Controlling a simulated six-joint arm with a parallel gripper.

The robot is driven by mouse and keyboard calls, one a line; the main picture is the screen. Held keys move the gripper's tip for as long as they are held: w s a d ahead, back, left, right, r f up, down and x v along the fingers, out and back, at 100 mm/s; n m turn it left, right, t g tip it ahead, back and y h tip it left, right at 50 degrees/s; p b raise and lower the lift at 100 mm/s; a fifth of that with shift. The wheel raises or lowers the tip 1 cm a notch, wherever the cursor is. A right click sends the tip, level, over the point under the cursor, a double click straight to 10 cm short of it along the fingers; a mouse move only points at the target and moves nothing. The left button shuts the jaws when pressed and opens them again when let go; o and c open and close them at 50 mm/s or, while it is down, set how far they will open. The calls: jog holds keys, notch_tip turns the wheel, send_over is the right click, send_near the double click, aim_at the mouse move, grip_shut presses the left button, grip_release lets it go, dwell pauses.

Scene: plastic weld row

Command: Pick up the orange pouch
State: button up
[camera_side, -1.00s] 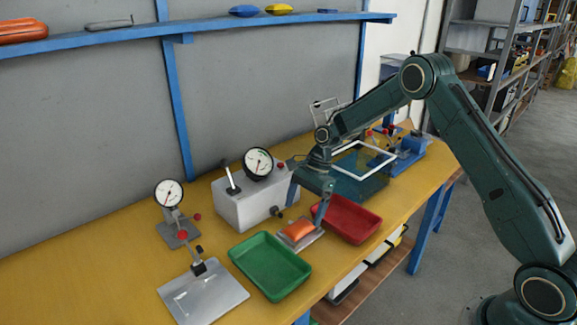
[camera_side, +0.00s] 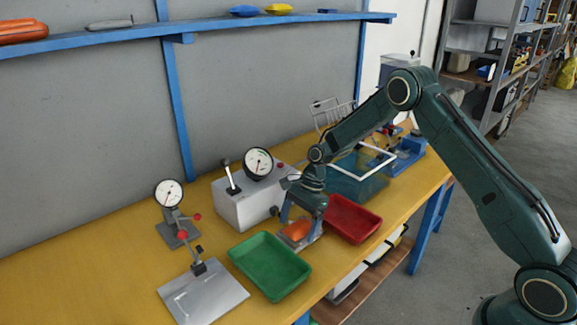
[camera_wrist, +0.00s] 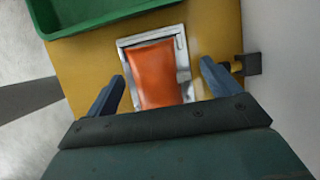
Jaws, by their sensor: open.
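The orange pouch (camera_side: 298,229) lies on a small silvery plate (camera_side: 311,242) between the green tray and the red tray. My gripper (camera_side: 299,226) is open and low over the pouch, with its fingers on either side of it in the side view. In the wrist view the orange pouch (camera_wrist: 154,75) sits inside the raised rim of the plate (camera_wrist: 183,60). The two blue fingers of my gripper (camera_wrist: 162,82) stand apart to its left and right. The near end of the pouch is hidden by the gripper body. I cannot tell whether a finger touches the plate.
The green tray (camera_side: 232,257) is close on the left and the red tray (camera_side: 377,222) close on the right. A grey box with a dial (camera_side: 240,204) stands just behind. Dial stands and a clear blue bin (camera_side: 350,185) are farther off.

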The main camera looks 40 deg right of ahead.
aim_at(298, 223)
jog(key=c, duration=1.1)
jog(key=shift+r, duration=0.1)
notch_tip(298, 223, up, 20)
jog(key=shift+f, duration=0.1)
jog(key=shift+c, duration=0.2)
dwell(0.3)
